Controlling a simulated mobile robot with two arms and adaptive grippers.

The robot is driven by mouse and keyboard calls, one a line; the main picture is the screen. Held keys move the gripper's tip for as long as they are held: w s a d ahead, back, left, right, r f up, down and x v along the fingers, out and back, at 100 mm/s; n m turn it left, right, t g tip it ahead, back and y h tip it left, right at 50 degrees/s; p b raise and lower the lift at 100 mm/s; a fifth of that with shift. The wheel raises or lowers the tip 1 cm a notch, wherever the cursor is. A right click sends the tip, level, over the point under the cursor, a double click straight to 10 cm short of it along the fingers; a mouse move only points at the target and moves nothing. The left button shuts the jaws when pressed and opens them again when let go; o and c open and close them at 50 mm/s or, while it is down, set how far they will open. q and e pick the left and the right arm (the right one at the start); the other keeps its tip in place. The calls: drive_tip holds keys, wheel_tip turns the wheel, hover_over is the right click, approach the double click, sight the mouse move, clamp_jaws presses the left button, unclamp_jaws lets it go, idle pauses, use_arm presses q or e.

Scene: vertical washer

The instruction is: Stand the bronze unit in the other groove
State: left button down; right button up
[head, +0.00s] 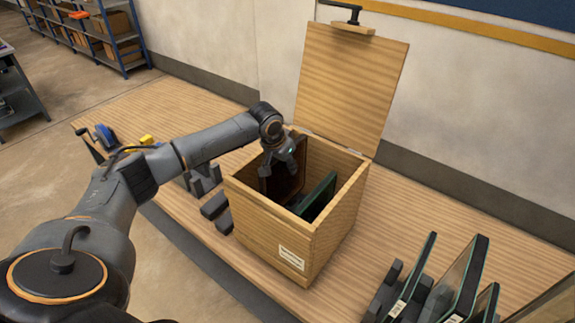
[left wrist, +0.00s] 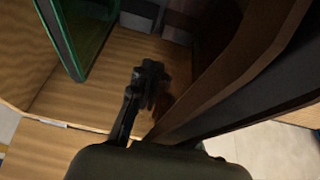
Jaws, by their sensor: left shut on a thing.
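The bronze unit (head: 287,186) is a dark brown flat panel, standing on edge in the left part of an open wooden box (head: 275,234). My left gripper (head: 284,158) reaches down into the box from above and is shut on the bronze unit near its upper edge. In the left wrist view the bronze unit (left wrist: 235,70) slants along the right side, with one dark finger beside it. A green-edged panel (head: 318,198) stands in the right part of the box, apart from the bronze unit. The grooves and the panels' lower edges are hidden. My right gripper is out of view.
The box's lid (head: 350,85) stands open at the back. Several dark glass panels (head: 465,280) stand in black racks at the right front. Black rack blocks (head: 215,205) sit left of the box. The bench (head: 420,215) is clear to the box's right.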

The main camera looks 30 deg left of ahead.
sight(288, 185)
use_arm(q)
drive_tip(key=shift+w+f+b, duration=0.1)
drive_tip(key=shift+f+b, duration=2.6)
drive_tip(key=shift+b, duration=0.2)
drive_tip(key=shift+f, duration=1.3)
